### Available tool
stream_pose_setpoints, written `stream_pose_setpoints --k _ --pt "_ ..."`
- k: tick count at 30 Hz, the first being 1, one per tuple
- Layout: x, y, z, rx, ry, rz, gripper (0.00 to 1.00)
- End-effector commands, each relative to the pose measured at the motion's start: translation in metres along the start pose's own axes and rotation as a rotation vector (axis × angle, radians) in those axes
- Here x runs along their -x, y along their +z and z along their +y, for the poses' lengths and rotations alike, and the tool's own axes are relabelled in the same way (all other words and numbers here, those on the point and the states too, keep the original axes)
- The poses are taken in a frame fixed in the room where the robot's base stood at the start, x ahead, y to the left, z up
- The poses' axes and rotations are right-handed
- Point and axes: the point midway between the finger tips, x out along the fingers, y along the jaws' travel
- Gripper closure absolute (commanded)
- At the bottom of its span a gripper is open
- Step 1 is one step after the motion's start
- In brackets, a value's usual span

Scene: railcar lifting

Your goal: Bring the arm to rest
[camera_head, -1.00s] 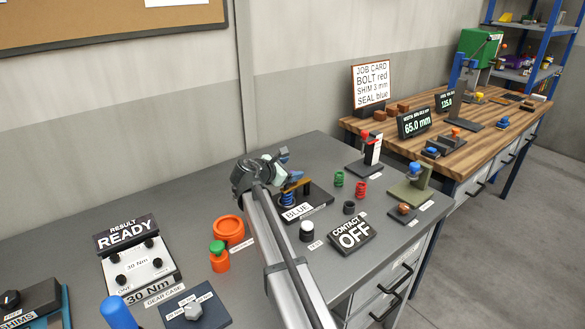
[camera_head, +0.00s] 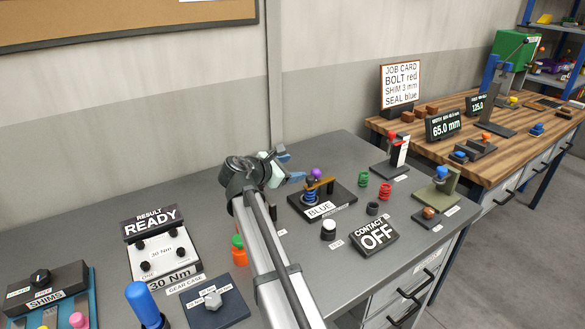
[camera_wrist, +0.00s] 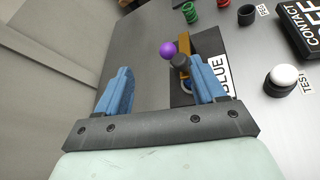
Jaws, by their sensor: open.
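My gripper (camera_head: 287,168) is above the back of the grey bench, near the fixture labelled BLUE (camera_head: 322,208). In the wrist view my gripper (camera_wrist: 165,88) shows two blue fingers spread wide, with nothing held between them. The BLUE fixture (camera_wrist: 187,88) lies beyond the right finger, which hides part of it. It carries a blue spring (camera_head: 310,193), a tan arm and a purple ball (camera_head: 316,173). The purple ball also shows in the wrist view (camera_wrist: 168,49), ahead of the fingers. I cannot tell if the right finger touches the fixture.
Green (camera_head: 364,178) and red (camera_head: 384,190) springs, a white-topped TEST button (camera_head: 328,229) and the CONTACT OFF sign (camera_head: 374,235) stand to the right. A READY panel (camera_head: 155,240) and blue handle (camera_head: 145,303) are at left. Bench space behind my arm is clear.

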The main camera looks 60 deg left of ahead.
Motion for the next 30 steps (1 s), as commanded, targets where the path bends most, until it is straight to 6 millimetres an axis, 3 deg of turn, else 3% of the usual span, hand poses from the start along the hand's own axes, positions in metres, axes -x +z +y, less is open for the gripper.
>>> stream_pose_setpoints --k 12,16,20,30 --pt "-0.001 0.000 0.000 -0.001 -0.001 0.000 0.31" --pt "-0.013 0.006 -0.009 -0.017 -0.017 0.002 0.31" --pt "-0.048 0.022 -0.033 -0.071 -0.064 0.005 0.31" --pt "-0.167 0.083 -0.145 -0.302 -0.245 0.011 0.31"
